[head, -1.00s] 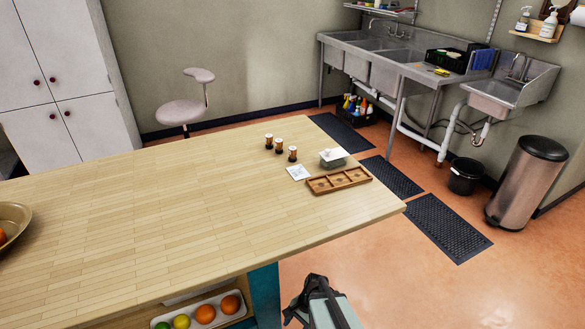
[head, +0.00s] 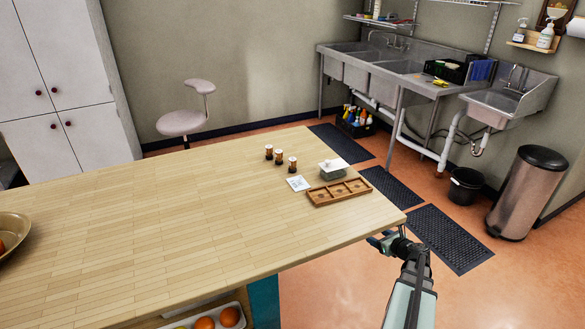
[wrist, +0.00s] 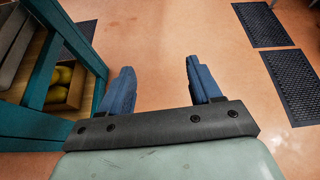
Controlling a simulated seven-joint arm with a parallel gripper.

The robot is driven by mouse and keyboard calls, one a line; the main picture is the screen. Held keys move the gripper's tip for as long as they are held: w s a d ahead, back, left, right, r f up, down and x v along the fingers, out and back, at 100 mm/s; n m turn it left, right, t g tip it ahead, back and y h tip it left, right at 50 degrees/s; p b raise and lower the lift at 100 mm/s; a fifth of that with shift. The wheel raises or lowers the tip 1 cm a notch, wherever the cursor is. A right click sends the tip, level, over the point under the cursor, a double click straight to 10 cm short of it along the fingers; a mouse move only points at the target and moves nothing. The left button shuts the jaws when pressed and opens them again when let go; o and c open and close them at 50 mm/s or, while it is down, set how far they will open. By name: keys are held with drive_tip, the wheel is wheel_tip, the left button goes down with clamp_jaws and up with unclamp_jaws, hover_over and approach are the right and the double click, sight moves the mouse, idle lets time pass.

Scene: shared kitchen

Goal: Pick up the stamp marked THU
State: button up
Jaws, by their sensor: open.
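Several small things stand near the far right corner of the wooden table. Three stamps stand upright in a slanting row: a left stamp (head: 269,152), a middle stamp (head: 278,157) and a right stamp (head: 292,164). They have dark tops and bottoms with a lighter band. Their markings are too small to read, so I cannot tell which is THU. My gripper (head: 378,240) is off the table's right edge, apart from the stamps. In the wrist view my gripper (wrist: 158,85) has its two blue fingers wide apart with nothing between them, above the floor.
A wooden tray with compartments (head: 313,198), a lidded grey-green box (head: 332,174) and a white card (head: 298,184) lie in front and right of the stamps. A bowl (head: 18,228) is at the far left. The table's middle (head: 170,220) is clear.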

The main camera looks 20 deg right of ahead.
drive_tip(key=s+d+r+m+t+h, duration=0.1)
drive_tip(key=s+d+r+m+h, duration=0.25)
drive_tip(key=d+r, duration=0.5)
drive_tip(key=s+d+r+m+t+h, duration=0.1)
drive_tip(key=s+d+r+m+h, duration=0.4)
drive_tip(key=d, duration=0.6)
drive_tip(key=w+d+r+n+y, duration=0.1)
drive_tip(key=w+r+n+y, duration=0.1)
drive_tip(key=w+r+n, duration=0.6)
wheel_tip(320, 180, up, 14)
drive_tip(key=n+g+y, duration=0.5)
drive_tip(key=n+g, duration=0.5)
drive_tip(key=n, duration=2.1)
hover_over(293, 159)
drive_tip(key=s+a, duration=0.3)
drive_tip(key=s, duration=0.1)
drive_tip(key=x, duration=0.8)
drive_tip(key=shift+s+d+f, duration=0.1)
drive_tip(key=shift+f, duration=0.3)
drive_tip(key=shift+s+d+x, duration=0.1)
drive_tip(key=shift+d+x, duration=0.05)
drive_tip(key=shift+x, duration=0.75)
drive_tip(key=shift+s+d+x, duration=0.1)
drive_tip(key=shift+x, duration=0.8)
drive_tip(key=shift+s+d+x, duration=0.1)
drive_tip(key=shift+d+x, duration=0.05)
drive_tip(key=shift+x, duration=0.7)
drive_tip(key=c, duration=1.1)
drive_tip(key=shift+r, duration=0.1)
